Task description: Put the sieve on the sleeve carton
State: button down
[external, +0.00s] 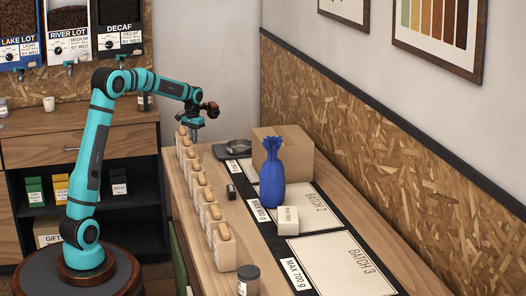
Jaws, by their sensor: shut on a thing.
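My gripper (195,135) points down at the far left end of the counter, behind the row of pale blocks. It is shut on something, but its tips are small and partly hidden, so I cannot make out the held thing. A dark, shallow round thing (232,149) lies on the counter just right of my gripper, apart from it as far as I can see. I cannot tell whether it is the sieve or a scale pan. A brown cardboard carton (297,150), likely the sleeve carton, stands at the back against the wall, partly hidden by a blue bag.
The tied blue bag (272,180) stands upright before the carton. Several pale blocks with wooden tops (222,252) line the left counter edge. A dark-lidded jar (248,280) is nearest. Batch 3 is clear.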

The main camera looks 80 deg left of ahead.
jog(key=w+d+r+m, duration=0.2)
jog(key=w+d+r, duration=0.5)
jog(key=d, duration=0.4)
jog(key=w+d+r+m, duration=0.2)
jog(key=w+d+r, duration=0.3)
jog(key=w+d, duration=0.5)
jog(key=w+d+r+m, duration=0.2)
jog(key=w+d+r, duration=0.45)
jog(key=d, duration=0.45)
notch_tip(320, 180, up, 18)
jog(key=m+y, duration=0.1)
jog(key=m, duration=0.5)
send_over(282, 140)
jog(key=shift+s+d+f, duration=0.1)
jog(key=shift+d+f, duration=0.05)
jog(key=shift+f, duration=4.9)
jog(key=c, duration=1.9)
grip_release()
jog(key=shift+f, duration=0.1)
jog(key=shift+c, duration=0.2)
jog(key=o, duration=0.4)
jog(key=shift+c, duration=0.2)
